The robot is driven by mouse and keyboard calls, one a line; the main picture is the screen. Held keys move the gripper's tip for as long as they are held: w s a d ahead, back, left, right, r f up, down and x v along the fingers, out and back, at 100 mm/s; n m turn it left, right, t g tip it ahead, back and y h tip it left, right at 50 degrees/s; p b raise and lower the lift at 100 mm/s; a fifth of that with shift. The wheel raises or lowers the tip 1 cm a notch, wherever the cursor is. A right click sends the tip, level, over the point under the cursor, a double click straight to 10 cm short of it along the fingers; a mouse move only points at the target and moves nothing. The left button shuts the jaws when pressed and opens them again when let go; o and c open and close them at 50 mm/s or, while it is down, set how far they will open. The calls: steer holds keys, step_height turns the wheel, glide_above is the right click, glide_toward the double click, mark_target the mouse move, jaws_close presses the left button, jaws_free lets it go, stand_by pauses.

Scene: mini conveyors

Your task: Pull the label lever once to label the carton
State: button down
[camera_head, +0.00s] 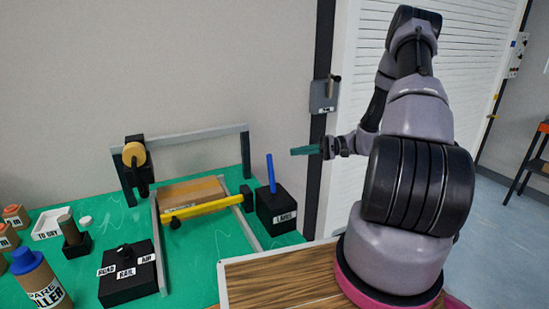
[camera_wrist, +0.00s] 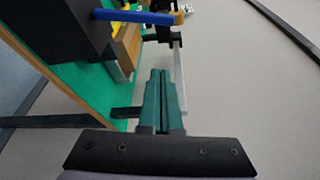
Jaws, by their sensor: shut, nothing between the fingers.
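The label lever is a blue stick (camera_head: 270,172) rising from a black box (camera_head: 276,208) with a white label on its front, on the right part of the green table. In the wrist view the blue lever (camera_wrist: 138,16) lies across the top, beyond the fingertips. The brown carton (camera_head: 192,192) sits between the rails behind a yellow bar, left of the lever box. My gripper (camera_head: 293,151) has green fingers, shut and empty, in the air to the right of and a little higher than the lever in the picture. The fingers (camera_wrist: 161,72) show pressed together in the wrist view, apart from the lever.
A yellow bar (camera_head: 205,207) crosses in front of the carton. A grey frame (camera_head: 195,136) with an orange roller (camera_head: 134,154) stands behind. A black control box (camera_head: 128,272), a blue-capped bottle (camera_head: 40,278) and a white tray (camera_head: 50,223) are at left. A wall is behind.

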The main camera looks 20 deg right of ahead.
mark_target(271, 156)
steer(key=a, duration=0.9)
steer(key=shift+w+a+f, duration=0.25)
steer(key=shift+a+f, duration=0.1)
steer(key=shift+s+d+r, duration=0.15)
steer(key=shift+s+r, duration=0.1)
steer(key=shift+s, duration=0.55)
steer(key=shift+s+d+r, duration=0.15)
steer(key=shift+s+r, duration=0.05)
steer(key=shift+s, duration=0.55)
